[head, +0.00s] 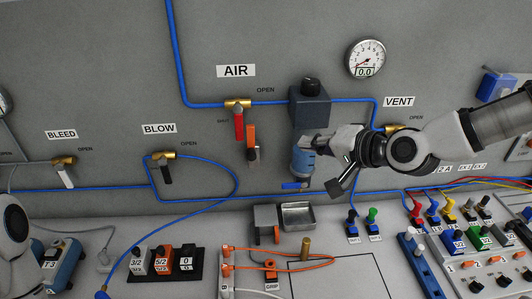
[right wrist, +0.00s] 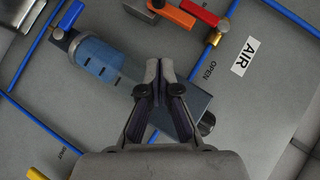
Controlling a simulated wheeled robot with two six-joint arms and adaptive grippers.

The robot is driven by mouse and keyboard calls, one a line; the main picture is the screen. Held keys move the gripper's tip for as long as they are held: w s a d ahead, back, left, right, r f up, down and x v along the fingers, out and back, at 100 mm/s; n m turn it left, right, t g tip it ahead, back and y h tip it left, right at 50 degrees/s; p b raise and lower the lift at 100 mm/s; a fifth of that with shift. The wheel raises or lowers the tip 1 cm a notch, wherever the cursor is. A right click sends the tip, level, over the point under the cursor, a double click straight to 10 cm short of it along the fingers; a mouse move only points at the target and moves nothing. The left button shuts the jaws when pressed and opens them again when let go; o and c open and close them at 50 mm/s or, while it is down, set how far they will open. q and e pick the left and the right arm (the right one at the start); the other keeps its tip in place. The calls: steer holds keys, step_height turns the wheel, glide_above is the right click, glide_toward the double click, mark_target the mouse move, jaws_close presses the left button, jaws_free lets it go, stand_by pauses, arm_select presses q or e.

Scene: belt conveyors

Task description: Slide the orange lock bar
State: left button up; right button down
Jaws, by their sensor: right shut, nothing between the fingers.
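The orange lock bar (head: 251,135) is mounted on the grey wall panel under the AIR label. It hangs just right of the red valve handle (head: 239,124), which points down from the brass AIR valve (head: 238,104). In the right wrist view the orange bar (right wrist: 171,14) lies at the top beside the red handle (right wrist: 199,13). My right gripper (head: 312,144) is shut and empty, in front of the blue-bowled air unit (head: 302,162), to the right of the bar and apart from it. Its closed fingertips (right wrist: 159,72) show in the wrist view. My left gripper is out of view.
A dark regulator block (head: 309,103) with a black knob stands out from the panel right of the bar. Blue tubing (head: 180,60) runs along the panel. A small metal tray (head: 298,213) and colored plugs (head: 433,208) are below.

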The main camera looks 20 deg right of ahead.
mark_target(255, 150)
steer(key=x, duration=0.3)
steer(key=s+a+p+x, duration=0.1)
steer(key=x, duration=0.3)
steer(key=a+f+p+x, duration=0.1)
steer(key=x, duration=0.3)
steer(key=shift+w+f, duration=0.1)
steer(key=shift+a+f, duration=0.15)
steer(key=shift+a, duration=0.3)
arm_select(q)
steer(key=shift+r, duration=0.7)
arm_select(e)
steer(key=shift+d, duration=0.1)
